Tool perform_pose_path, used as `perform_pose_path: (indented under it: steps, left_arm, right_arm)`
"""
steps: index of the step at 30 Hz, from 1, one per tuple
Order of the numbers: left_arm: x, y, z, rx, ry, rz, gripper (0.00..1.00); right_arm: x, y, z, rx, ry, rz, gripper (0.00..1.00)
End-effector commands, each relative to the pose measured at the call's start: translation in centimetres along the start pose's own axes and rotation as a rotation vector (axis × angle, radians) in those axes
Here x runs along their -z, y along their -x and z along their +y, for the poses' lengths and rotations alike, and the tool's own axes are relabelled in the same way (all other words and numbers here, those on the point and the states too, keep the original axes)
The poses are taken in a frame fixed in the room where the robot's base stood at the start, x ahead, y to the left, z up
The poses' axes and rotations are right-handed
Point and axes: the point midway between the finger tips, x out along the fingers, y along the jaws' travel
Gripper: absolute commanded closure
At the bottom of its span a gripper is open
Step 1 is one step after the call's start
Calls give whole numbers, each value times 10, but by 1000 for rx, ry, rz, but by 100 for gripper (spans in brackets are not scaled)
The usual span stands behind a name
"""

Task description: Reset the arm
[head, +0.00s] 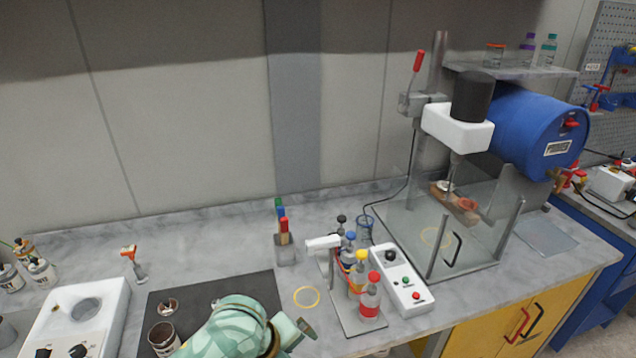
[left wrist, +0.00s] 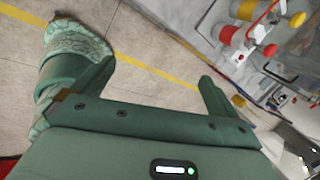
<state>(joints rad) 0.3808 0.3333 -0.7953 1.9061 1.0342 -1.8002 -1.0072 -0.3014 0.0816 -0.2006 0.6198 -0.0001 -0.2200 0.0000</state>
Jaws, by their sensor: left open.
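My left gripper (left wrist: 157,72) shows in the left wrist view, with its two green fingers spread wide apart and nothing between them. Floor with a yellow line lies behind the fingers. In the head view a green patterned part of my arm (head: 235,328) stands at the bottom centre, in front of the dark mat; no gripper fingers can be made out there. My right gripper is in neither view.
The marble-like bench (head: 200,250) holds a white control box (head: 400,280), a rack of coloured-cap bottles (head: 369,300), a can (head: 163,337) and a yellow ring (head: 306,297). A stirrer stand (head: 457,133) and blue drum (head: 535,125) stand at right.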

Motion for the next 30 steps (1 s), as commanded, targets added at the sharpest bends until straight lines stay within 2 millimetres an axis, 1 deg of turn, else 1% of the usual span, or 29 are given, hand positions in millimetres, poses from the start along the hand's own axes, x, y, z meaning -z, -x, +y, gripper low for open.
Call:
perform_pose_path:
  steps: [1,2,3,5,6,8,9,11,12,15,18,20,21,24,26,27,29,30]
  left_arm:
    - [7,2,8,44,146,-20,2]
    - [7,6,13,73,253,-43,2]
    - [4,11,24,110,407,-81,2]
    - [-4,21,45,160,634,-148,2]
    - [-10,28,61,188,771,-196,2]
    - [-20,40,86,221,946,-269,2]
    - [-25,48,103,241,1048,-318,2]
    - [-33,60,129,268,1185,-394,2]
    - [-37,69,145,284,1261,-443,2]
    - [-44,90,183,322,1415,-560,2]
    - [-48,112,217,358,1534,-674,2]
    - [-50,126,236,381,1594,-743,2]
    - [-50,118,242,379,1612,-753,2]
    - [-48,72,250,340,1622,-706,2]
    - [-45,47,256,317,1631,-682,2]
    - [-42,30,260,302,1639,-664,2]
    - [-37,2,269,275,1653,-638,2]
    - [-33,-17,275,258,1663,-619,2]
  right_arm:
    - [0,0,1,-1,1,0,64]
    - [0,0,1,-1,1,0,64]
    - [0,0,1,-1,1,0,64]
    - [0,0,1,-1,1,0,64]
    - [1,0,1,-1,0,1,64]
    - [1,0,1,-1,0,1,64]
    - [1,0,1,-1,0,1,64]
    - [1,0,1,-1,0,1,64]
    - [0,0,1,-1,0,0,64]
    - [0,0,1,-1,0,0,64]
    - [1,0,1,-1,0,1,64]
    - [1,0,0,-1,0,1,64]
    - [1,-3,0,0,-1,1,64]
    - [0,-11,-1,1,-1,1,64]
    - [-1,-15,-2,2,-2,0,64]
    - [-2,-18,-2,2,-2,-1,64]
    - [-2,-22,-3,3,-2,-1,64]
    - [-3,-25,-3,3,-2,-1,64]
